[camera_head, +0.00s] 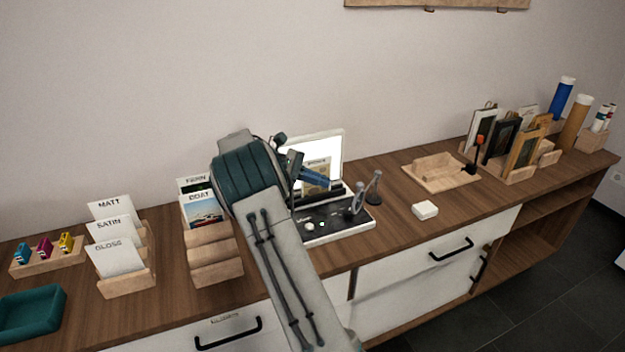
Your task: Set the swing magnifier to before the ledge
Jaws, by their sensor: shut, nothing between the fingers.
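The swing magnifier (357,199) is a small round grey lens on a stalk at the right part of a dark base (325,222). A second rounded grey upright (374,186) stands just right of it; I cannot tell whether it belongs to the magnifier. A white lit panel (333,150) rises behind the base, with a dark ledge (338,191) along its foot and a printed card standing there. My gripper (328,184) is shut and empty, pointing right in front of the card, left of the magnifier and apart from it. My arm hides the panel's left part.
Card racks (128,283) and a teal tray (30,314) stand at the left. A small white block (424,210) lies right of the base. A wooden tray (440,184) and a rack of frames (520,172) stand farther right. The counter's front edge runs close by.

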